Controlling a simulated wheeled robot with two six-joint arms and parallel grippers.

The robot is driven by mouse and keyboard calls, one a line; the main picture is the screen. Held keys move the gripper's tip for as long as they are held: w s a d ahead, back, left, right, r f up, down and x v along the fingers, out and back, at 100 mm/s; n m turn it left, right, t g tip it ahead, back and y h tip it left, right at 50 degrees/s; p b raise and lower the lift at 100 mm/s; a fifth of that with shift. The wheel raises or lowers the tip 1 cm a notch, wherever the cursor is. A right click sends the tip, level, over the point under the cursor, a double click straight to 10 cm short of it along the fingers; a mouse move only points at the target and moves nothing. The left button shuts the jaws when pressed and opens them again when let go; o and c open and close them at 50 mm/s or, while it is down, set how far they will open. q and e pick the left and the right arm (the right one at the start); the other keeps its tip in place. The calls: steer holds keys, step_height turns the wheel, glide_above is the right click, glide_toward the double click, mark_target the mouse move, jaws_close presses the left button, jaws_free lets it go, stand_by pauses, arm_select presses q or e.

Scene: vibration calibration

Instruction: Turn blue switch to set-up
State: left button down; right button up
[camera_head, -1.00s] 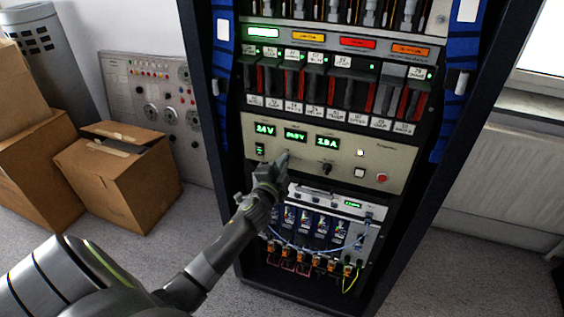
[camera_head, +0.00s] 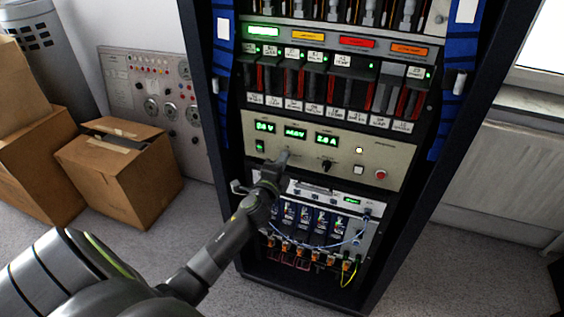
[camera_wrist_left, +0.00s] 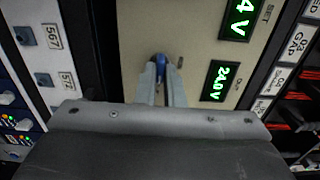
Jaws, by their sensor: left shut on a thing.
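The blue switch (camera_wrist_left: 159,61) shows in the left wrist view as a small blue knob on the beige panel (camera_wrist_left: 190,20), between my fingertips. My left gripper (camera_wrist_left: 158,68) is shut on it, one finger on each side. In the head view my left gripper (camera_head: 284,157) reaches the beige panel (camera_head: 350,150) below the green displays, and hides the switch there. The switch's pointer and its set-up mark are too small or hidden to read. My right gripper is not in view.
Green displays (camera_head: 295,132) sit just above the gripper. A black knob (camera_head: 327,165), a white button (camera_head: 358,172) and a red button (camera_head: 380,174) lie to its right. Below is a module with blue cables (camera_head: 312,222). Cardboard boxes (camera_head: 125,175) stand on the left.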

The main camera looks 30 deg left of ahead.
arm_select(q)
steer(key=c, duration=1.5)
jaws_free()
steer(key=shift+c, duration=0.2)
steer(key=v, duration=1.7)
steer(key=shift+s, duration=0.25)
steer(key=shift+f, duration=0.2)
